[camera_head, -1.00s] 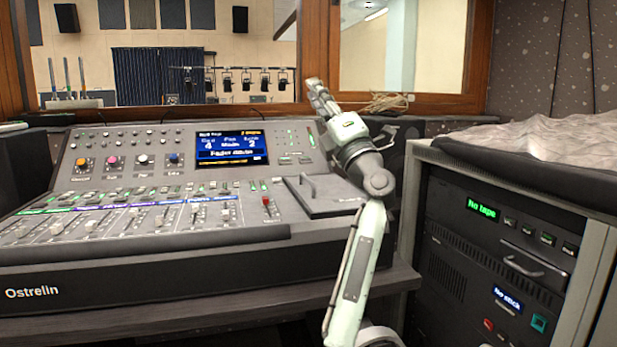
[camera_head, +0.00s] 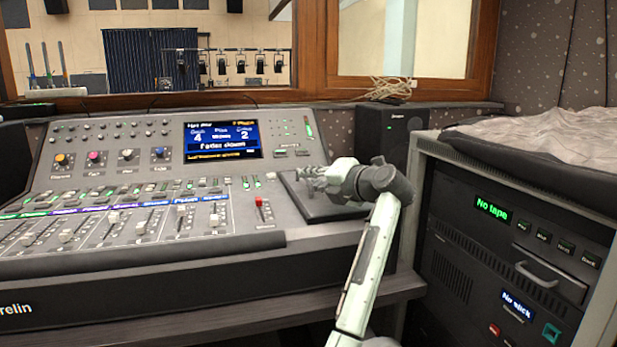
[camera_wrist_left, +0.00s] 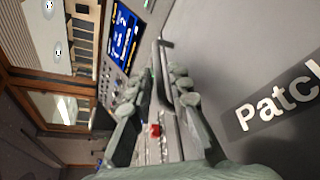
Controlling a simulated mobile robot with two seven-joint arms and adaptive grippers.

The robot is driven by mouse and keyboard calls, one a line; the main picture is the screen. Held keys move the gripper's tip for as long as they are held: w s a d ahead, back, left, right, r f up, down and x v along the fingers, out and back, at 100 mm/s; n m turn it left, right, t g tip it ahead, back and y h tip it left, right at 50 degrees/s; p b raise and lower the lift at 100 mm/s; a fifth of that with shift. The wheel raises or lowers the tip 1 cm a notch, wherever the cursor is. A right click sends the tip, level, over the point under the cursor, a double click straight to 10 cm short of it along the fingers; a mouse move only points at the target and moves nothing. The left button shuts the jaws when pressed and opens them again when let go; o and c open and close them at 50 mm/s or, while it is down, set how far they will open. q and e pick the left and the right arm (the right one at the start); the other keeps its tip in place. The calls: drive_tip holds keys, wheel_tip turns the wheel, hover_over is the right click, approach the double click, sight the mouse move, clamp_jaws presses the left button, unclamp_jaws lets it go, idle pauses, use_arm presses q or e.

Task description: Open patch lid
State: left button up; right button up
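The patch lid (camera_head: 318,208) is a flat dark grey panel at the right end of the lighting desk, and it looks shut. In the left wrist view the lid (camera_wrist_left: 225,55) fills the right side, with a white "Patch" label cut off by the edge. Its bar handle (camera_wrist_left: 163,75) stands up near the lid's edge. My left gripper (camera_head: 304,173) is low over the lid, partly hiding the handle in the head view. In the wrist view my left gripper (camera_wrist_left: 155,88) is open, its fingers on either side of the handle; contact cannot be told. My right gripper is not in view.
The desk screen (camera_head: 222,139) and a red-capped fader (camera_head: 260,202) are left of the lid. A small black speaker (camera_head: 388,133) stands behind my wrist. A rack (camera_head: 455,235) with a "No tape" display is at right. The window frame (camera_head: 310,50) is behind.

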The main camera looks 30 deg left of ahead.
use_arm(q)
drive_tip(key=shift+x, duration=1)
drive_tip(key=shift+c, duration=0.6)
clamp_jaws()
